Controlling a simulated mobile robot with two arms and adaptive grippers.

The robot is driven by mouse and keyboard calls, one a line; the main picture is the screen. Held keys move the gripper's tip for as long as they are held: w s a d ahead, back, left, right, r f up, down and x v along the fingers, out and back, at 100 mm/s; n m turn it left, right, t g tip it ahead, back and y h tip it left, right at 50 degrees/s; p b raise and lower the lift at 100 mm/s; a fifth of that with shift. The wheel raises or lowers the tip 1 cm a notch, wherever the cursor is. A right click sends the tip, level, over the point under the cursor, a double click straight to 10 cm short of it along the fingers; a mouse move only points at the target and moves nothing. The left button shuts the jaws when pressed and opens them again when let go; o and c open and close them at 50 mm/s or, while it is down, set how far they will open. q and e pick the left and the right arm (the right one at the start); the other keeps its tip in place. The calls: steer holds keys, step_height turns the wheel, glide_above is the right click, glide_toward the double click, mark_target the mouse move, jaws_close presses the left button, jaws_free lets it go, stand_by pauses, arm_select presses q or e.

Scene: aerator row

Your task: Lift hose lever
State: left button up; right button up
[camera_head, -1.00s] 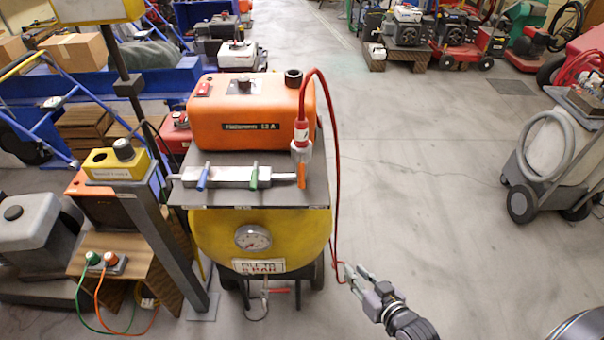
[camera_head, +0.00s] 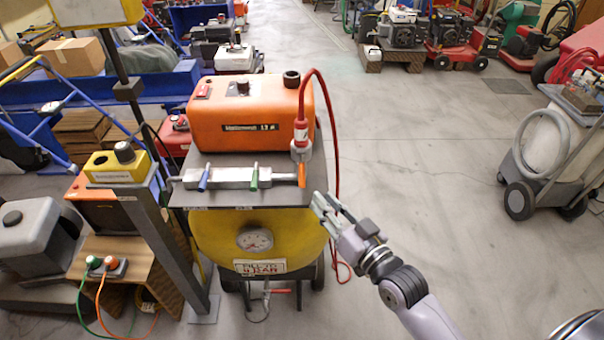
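A silver valve manifold (camera_head: 232,178) lies on the grey top plate (camera_head: 190,199) of a yellow tank (camera_head: 215,233). It carries a blue lever (camera_head: 204,179), a green lever (camera_head: 254,177) and an orange lever (camera_head: 301,175). The orange lever is at the right end, just below the fitting of a red hose (camera_head: 337,130). My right gripper (camera_head: 325,203) is open and empty, just right of and below the orange lever, by the plate's right front corner. It looks apart from the lever. My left gripper is not in view.
An orange machine (camera_head: 240,130) stands on the plate behind the manifold. The red hose loops down the tank's right side behind my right gripper. A grey post with a yellow box (camera_head: 116,165) stands at the left. The floor to the right is open up to a white cart (camera_head: 545,150).

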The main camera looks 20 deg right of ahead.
mark_target(304, 179)
steer(key=p+x, duration=0.1)
steer(key=x, duration=0.9)
steer(key=shift+c, duration=0.3)
jaws_close()
